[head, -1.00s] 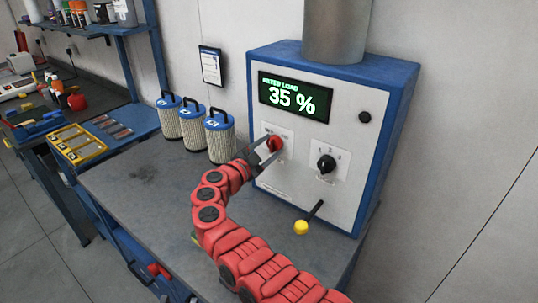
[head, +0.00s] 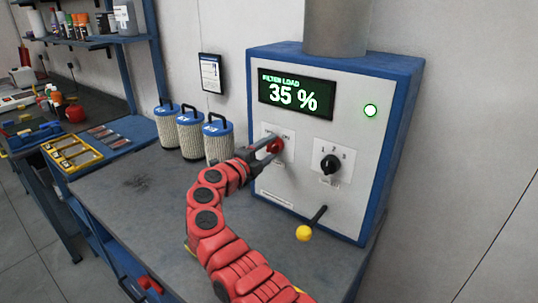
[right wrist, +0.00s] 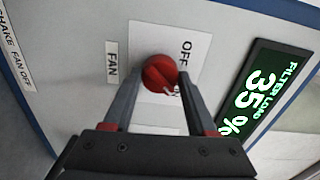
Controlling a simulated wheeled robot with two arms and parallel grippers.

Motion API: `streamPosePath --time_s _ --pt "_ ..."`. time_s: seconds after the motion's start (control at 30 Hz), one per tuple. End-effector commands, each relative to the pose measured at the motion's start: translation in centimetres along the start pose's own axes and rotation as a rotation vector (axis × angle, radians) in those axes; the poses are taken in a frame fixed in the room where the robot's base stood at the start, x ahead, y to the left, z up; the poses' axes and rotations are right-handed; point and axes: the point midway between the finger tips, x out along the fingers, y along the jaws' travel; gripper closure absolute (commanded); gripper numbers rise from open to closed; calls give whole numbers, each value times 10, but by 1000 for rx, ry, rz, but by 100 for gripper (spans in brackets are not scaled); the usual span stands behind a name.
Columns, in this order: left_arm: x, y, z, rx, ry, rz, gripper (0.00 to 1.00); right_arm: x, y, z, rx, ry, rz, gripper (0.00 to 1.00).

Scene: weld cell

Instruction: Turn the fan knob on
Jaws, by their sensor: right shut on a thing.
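The red fan knob (head: 276,146) is on the white front panel of the blue control box (head: 404,120). In the right wrist view the knob (right wrist: 160,72) sits beside the FAN label (right wrist: 112,65), and its white mark is on the side of the partly hidden ON label; OFF reads above. My right gripper (head: 268,148) is shut on the red knob, with one finger on each side of it, as the right wrist view shows (right wrist: 158,84). The round lamp (head: 370,110) glows green, and the display (head: 296,94) reads FILTER LOAD 35 %. My left gripper is out of view.
A black selector knob (head: 330,164) is right of the red knob. A yellow-tipped lever (head: 304,232) juts out below. Several filter canisters (head: 190,134) stand left of the box on the grey bench (head: 130,190).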

Motion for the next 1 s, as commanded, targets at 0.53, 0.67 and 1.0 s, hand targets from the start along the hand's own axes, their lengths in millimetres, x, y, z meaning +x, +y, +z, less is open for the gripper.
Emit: streamPosePath --time_s 0.53,0.67,1.0 --pt "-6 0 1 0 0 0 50 0 1 0 74 1 1 98" --pt "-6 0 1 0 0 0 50 0 1 0 74 1 1 98" --pt "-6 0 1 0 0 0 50 0 0 0 73 0 1 12"
